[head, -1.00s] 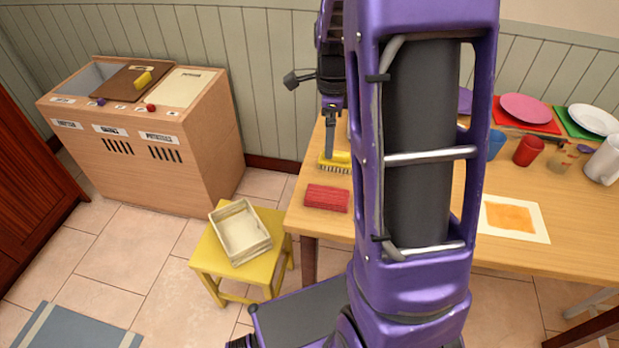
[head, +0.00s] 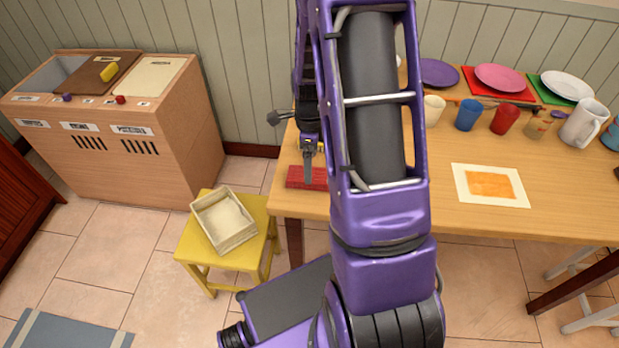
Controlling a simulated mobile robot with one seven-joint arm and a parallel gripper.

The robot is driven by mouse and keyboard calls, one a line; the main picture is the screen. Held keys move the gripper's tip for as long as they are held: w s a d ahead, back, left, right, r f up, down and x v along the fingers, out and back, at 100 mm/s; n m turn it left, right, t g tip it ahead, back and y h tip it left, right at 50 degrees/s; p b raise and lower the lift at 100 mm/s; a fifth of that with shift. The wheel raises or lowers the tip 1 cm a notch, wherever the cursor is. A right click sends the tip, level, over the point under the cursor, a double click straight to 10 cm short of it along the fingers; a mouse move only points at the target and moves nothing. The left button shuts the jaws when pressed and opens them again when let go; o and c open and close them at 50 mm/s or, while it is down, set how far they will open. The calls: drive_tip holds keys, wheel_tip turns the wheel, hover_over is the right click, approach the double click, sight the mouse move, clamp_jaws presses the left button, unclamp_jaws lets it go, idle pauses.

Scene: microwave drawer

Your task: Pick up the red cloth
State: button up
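The red cloth (head: 297,178) lies flat and folded at the left end of the wooden table (head: 440,218), close to its front edge. My gripper (head: 308,172) points down over the cloth, and its finger overlaps the cloth in the picture. I cannot tell whether it touches the cloth. The fingers show nearly edge-on, so their opening cannot be made out. My arm hides the right part of the cloth and the middle of the table.
A yellow stool (head: 192,247) with a cream tray (head: 222,220) stands left of the table. Cups, including a blue cup (head: 468,115) and a red cup (head: 505,119), stand right of my arm. A painted sheet (head: 491,186) lies nearer the front. A toy kitchen unit (head: 170,100) stands far left.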

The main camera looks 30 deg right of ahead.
drive_tip(key=f, duration=0.5)
drive_tip(key=shift+w+f, duration=0.1)
drive_tip(key=shift+w, duration=0.15)
drive_tip(key=c, duration=1.2)
wheel_tip(320, 180, up, 10)
drive_tip(key=shift+r+p, duration=0.1)
drive_tip(key=shift+p, duration=0.2)
